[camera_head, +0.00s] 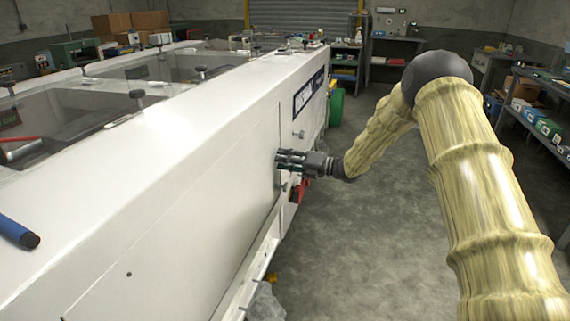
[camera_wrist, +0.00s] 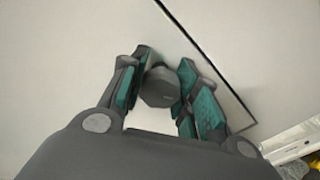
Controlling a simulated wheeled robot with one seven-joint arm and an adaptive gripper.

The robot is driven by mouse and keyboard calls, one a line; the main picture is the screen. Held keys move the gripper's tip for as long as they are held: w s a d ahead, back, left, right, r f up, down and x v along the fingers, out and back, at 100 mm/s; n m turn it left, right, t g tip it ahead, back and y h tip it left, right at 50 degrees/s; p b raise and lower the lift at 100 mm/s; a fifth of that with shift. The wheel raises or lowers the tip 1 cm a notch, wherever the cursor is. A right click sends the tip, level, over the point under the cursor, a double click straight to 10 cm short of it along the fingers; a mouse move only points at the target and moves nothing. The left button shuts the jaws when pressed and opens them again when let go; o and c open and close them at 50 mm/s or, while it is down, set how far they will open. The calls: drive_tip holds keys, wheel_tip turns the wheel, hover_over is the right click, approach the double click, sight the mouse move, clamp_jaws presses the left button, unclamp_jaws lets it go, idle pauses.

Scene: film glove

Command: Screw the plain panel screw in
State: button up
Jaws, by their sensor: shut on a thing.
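My gripper (camera_head: 279,160) is at the side of the long white machine, its fingers pointing at the side panel (camera_head: 200,190). In the wrist view my gripper (camera_wrist: 162,88) has its green-padded fingers closed around a dark grey, rounded screw head (camera_wrist: 160,86). The head sits against the white panel (camera_wrist: 60,70), close to a dark diagonal seam. The screw's shaft is hidden behind its head, so I cannot tell how deep it sits. In the head view the fingers hide the screw.
Another small knob (camera_head: 299,134) sticks out of the side panel, beyond my gripper. A red part (camera_head: 299,190) is below the gripper. Black knobs (camera_head: 137,95) and a blue-handled tool (camera_head: 18,232) are on the machine's top. The floor (camera_head: 345,245) to the right is clear.

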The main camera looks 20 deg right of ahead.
drive_tip(key=m, duration=0.4)
drive_tip(key=shift+d+r+m, duration=0.1)
drive_tip(key=shift+m, duration=0.2)
drive_tip(key=m, duration=0.5)
drive_tip(key=shift+m+p, duration=0.3)
drive_tip(key=m+p, duration=0.1)
drive_tip(key=m, duration=0.4)
drive_tip(key=shift+p, duration=0.3)
drive_tip(key=m+p, duration=0.2)
drive_tip(key=m, duration=0.3)
drive_tip(key=shift+m, duration=0.4)
drive_tip(key=m+p, duration=0.2)
drive_tip(key=m, duration=0.3)
drive_tip(key=m+p, duration=0.1)
drive_tip(key=m, duration=0.4)
drive_tip(key=shift+p, duration=0.35)
drive_tip(key=m+p, duration=0.1)
drive_tip(key=m, duration=0.4)
drive_tip(key=shift+s+p, duration=0.1)
drive_tip(key=shift+p, duration=0.25)
drive_tip(key=m+p, duration=0.1)
drive_tip(key=m, duration=0.4)
drive_tip(key=shift+f, duration=0.2)
drive_tip(key=shift+m, duration=0.4)
